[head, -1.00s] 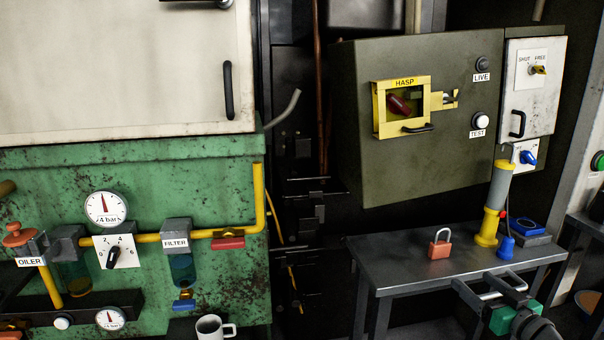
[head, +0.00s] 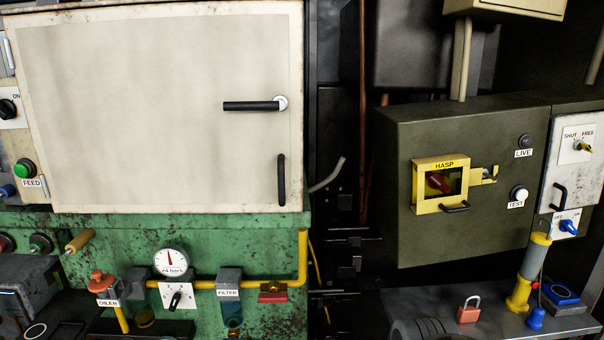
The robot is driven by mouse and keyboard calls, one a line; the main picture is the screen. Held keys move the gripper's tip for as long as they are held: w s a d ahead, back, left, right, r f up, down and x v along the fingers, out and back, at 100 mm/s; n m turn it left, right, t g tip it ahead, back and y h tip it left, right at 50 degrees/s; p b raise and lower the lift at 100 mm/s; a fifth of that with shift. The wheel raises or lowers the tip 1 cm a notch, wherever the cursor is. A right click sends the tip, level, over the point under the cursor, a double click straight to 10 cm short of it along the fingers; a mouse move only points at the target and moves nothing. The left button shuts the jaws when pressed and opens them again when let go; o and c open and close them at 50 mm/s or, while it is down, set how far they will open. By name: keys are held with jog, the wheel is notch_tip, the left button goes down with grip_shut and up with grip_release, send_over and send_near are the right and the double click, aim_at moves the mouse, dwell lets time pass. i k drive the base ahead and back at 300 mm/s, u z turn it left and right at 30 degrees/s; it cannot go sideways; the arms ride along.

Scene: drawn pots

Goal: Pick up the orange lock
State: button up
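The orange lock (head: 468,314) is a small padlock with a grey shackle. It stands upright on the grey metal bench (head: 490,325) at the lower right of the head view, close to the bottom edge. My gripper is not in view, so I cannot see whether its fingers are open or shut. A dark ribbed rounded part shows at the bottom edge just left of the lock; it may be part of my arm. Nothing covers the lock.
Right of the lock stand a yellow and grey cylinder (head: 529,275), a small blue cone-shaped piece (head: 535,318) and a blue-topped box (head: 563,296). Behind the bench hangs a dark green cabinet (head: 460,235) with a yellow HASP box (head: 440,186). Green machinery (head: 270,240) fills the left.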

aim_at(466, 313)
jog(key=u, duration=0.05)
jog(key=k, duration=0.5)
jog(key=z, duration=1.45)
jog(key=i, duration=1.8)
jog(key=u, duration=3.55)
